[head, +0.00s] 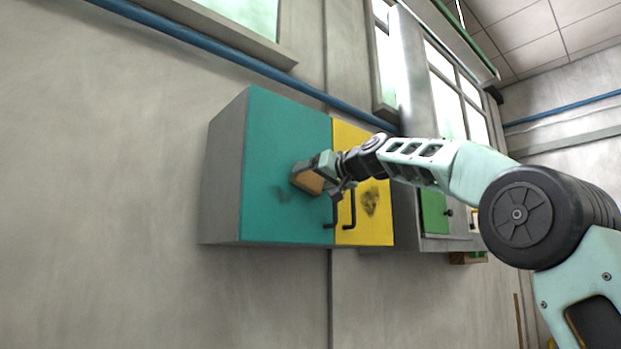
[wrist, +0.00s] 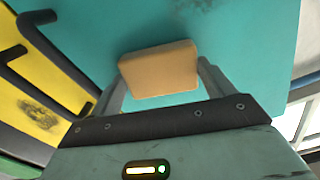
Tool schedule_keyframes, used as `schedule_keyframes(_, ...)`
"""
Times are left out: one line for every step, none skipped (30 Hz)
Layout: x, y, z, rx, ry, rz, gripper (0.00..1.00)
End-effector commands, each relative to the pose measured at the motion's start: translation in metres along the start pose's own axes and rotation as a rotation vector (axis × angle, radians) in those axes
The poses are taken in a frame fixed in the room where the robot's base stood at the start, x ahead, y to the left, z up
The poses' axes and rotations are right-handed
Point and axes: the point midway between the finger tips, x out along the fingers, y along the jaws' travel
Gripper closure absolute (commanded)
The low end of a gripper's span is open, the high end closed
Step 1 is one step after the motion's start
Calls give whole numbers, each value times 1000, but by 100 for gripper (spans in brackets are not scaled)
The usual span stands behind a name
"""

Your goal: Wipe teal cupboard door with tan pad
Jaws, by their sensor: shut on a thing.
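The teal cupboard door (head: 277,137) is the left door of a grey wall cupboard and is shut. A faint dark smudge (head: 283,193) shows on its lower middle, just left of the pad; a dark smudge also shows at the top of the wrist view (wrist: 200,5). My gripper (head: 318,172) is shut on the tan pad (head: 307,178), which sits between both fingers in the wrist view (wrist: 160,70). The pad is at the right part of the teal door, close to its face. I cannot tell whether it touches.
The yellow door (head: 362,150) beside it has a dark smudge (head: 370,201). Black bar handles stand out from the teal door (head: 332,213) and the yellow door (head: 349,210), just below my gripper. A blue pipe (head: 230,52) runs above the cupboard. A green-doored cupboard (head: 433,212) stands farther right.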

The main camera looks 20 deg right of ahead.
Motion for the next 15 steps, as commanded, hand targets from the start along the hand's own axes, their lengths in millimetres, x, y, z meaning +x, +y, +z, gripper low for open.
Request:
schedule_keyframes(0,-1,0,0,0,-1,37)
schedule_keyframes(0,-1,0,0,0,-1,37)
schedule_keyframes(0,-1,0,0,0,-1,37)
schedule_keyframes(0,-1,0,0,0,-1,37)
schedule_keyframes(0,-1,0,0,1,-1,37)
schedule_keyframes(-2,-1,0,0,1,-1,37)
schedule_keyframes(-3,-1,0,0,1,-1,37)
schedule_keyframes(-5,0,1,-1,2,-1,37)
schedule_keyframes(-8,0,2,-1,2,-1,37)
schedule_keyframes(-11,0,2,-1,2,-1,37)
schedule_keyframes(-14,0,2,-1,2,0,37)
schedule_keyframes(-18,1,2,-1,3,0,37)
schedule_keyframes(-21,0,2,-1,3,0,37)
schedule_keyframes(-24,0,2,-1,3,0,37)
schedule_keyframes(-28,0,3,-1,2,0,37)
